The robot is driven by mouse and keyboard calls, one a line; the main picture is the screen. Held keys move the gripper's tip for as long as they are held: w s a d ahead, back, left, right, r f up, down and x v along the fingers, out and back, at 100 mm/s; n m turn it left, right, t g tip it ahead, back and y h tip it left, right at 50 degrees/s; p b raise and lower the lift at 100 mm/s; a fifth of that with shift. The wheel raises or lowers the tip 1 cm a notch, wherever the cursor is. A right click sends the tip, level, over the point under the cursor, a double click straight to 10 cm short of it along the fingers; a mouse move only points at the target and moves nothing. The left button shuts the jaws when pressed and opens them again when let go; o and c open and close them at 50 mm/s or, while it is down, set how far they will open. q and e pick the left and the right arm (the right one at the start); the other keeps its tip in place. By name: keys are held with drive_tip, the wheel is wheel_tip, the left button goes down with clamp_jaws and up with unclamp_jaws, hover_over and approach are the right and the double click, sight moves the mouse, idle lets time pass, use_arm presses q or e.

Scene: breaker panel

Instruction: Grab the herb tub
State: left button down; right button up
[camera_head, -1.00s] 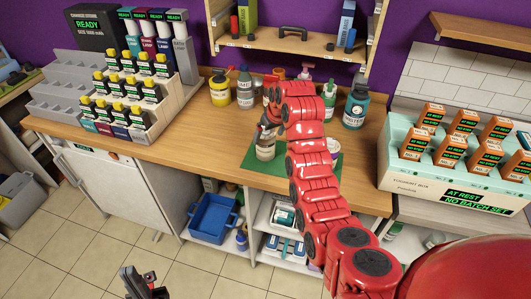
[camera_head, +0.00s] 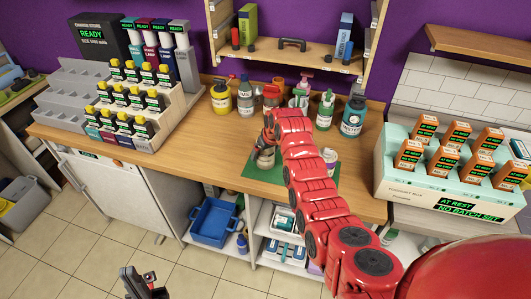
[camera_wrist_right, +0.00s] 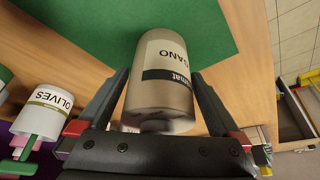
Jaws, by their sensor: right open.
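The herb tub, a grey-beige tub (camera_wrist_right: 160,75) with a white and black label reading partly "GANO", stands on a green mat (camera_wrist_right: 195,25) in the right wrist view. In the head view the tub (camera_head: 265,161) is partly hidden by my right arm. My right gripper (camera_wrist_right: 160,88) is open, with one finger on each side of the tub; I cannot tell whether they touch it. In the head view my right gripper (camera_head: 267,140) is at the tub's upper part. My left gripper (camera_head: 147,284) is low at the bottom edge, away from the counter; its jaw state is unclear.
An olives tub (camera_wrist_right: 48,108) stands beside my right gripper. Several bottles, including a yellow one (camera_head: 221,98) and a teal one (camera_head: 353,116), stand behind on the wooden counter (camera_head: 190,138). A white tub (camera_head: 329,158) is right of my arm. A charging rack (camera_head: 150,115) is at left.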

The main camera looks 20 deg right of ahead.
drive_tip(key=c, duration=1.4)
drive_tip(key=shift+r, duration=0.1)
